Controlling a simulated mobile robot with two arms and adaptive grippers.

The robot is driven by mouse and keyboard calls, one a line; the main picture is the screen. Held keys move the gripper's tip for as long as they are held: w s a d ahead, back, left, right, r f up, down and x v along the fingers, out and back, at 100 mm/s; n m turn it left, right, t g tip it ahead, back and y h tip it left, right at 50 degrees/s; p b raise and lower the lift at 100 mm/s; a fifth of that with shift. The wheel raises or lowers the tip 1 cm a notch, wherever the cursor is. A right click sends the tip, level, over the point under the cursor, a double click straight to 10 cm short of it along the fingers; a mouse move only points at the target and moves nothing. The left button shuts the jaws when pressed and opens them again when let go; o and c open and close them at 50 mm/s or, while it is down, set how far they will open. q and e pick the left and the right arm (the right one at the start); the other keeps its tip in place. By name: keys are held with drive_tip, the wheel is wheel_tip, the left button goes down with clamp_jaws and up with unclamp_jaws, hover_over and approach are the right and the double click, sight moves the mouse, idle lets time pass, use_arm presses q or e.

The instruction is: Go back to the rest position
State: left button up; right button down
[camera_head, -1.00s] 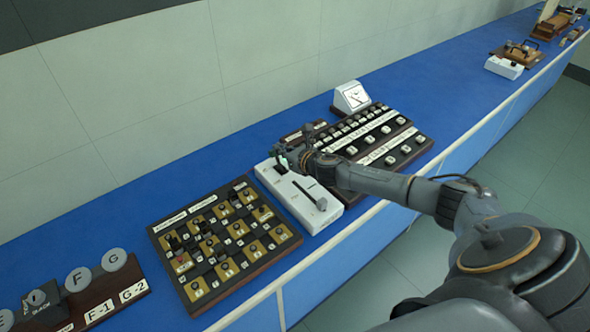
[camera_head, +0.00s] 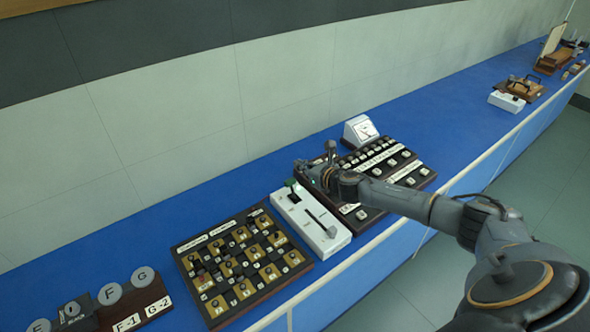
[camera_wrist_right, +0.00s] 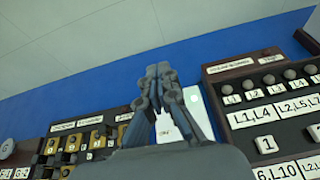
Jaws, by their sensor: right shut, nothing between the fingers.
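My right gripper (camera_head: 304,172) is above the bench, over the gap between the white switch box and the dark labelled panel. It is shut and empty, and its closed fingers (camera_wrist_right: 160,72) show in the right wrist view. The gripper appears apart from the box. My left gripper is not in view.
A blue bench (camera_head: 215,196) runs along the wall. A checkered board (camera_head: 290,288) with knobs stands left of the box; the dark panel (camera_head: 425,160) with several knobs is on the right, a meter (camera_head: 360,130) behind it. Round F and G discs (camera_head: 110,293) are far left.

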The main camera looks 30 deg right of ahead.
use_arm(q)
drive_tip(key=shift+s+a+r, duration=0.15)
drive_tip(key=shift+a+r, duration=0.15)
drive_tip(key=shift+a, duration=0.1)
use_arm(e)
drive_tip(key=shift+r, duration=0.4)
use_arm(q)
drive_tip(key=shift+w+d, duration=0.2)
use_arm(e)
drive_tip(key=shift+d, duration=0.1)
